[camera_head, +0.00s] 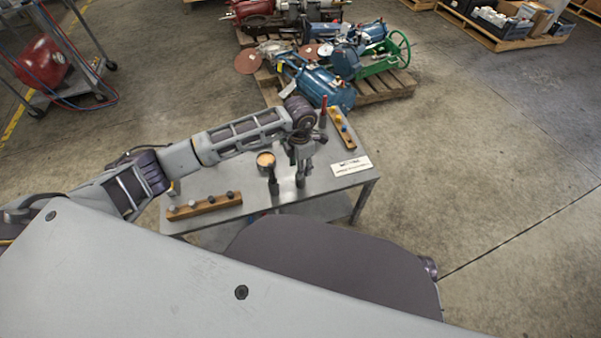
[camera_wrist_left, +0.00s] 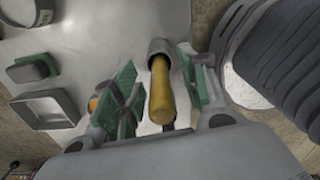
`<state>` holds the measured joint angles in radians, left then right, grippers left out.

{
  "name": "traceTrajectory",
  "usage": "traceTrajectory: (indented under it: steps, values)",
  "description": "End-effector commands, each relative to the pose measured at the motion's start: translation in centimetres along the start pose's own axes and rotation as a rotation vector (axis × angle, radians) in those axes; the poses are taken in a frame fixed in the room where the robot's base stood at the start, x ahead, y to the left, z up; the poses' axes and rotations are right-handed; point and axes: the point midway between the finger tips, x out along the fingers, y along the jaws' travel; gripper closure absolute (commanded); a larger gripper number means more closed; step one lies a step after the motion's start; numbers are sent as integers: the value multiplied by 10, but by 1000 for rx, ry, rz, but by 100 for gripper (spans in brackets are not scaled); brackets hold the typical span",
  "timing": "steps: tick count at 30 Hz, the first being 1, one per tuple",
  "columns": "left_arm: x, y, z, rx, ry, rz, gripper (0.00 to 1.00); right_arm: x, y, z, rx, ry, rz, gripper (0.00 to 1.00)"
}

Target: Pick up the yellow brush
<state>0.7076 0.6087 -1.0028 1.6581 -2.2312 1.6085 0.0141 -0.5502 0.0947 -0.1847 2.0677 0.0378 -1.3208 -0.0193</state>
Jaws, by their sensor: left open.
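In the left wrist view, a yellow handle (camera_wrist_left: 162,92), apparently the brush, has a grey metal collar (camera_wrist_left: 160,48) at its far end. My left gripper (camera_wrist_left: 165,85) is open, with its green-padded fingers on either side of the handle. In the head view, my left gripper (camera_head: 287,182) points down over the metal table (camera_head: 235,178). I cannot make out the brush there. My right gripper is not in view.
A wooden block with dark knobs (camera_head: 205,206) lies at the front left. Another wooden block (camera_head: 342,128), a red upright item (camera_head: 323,110) and a white sign (camera_head: 351,166) are on the right. Loaded pallets (camera_head: 380,88) stand behind.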

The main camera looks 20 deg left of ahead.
Motion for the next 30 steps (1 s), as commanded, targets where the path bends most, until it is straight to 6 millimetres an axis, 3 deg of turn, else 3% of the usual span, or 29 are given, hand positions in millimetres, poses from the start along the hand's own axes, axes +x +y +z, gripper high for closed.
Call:
traceTrajectory:
  steps: [13, 23, 30]
  values:
    - [0, 0, 0, 0, 0, 0, 58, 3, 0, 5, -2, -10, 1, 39]
    - [0, 0, 0, 0, 0, 0, 100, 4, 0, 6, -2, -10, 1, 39]
    - [0, 0, 0, 0, 0, 0, 100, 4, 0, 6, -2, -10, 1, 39]
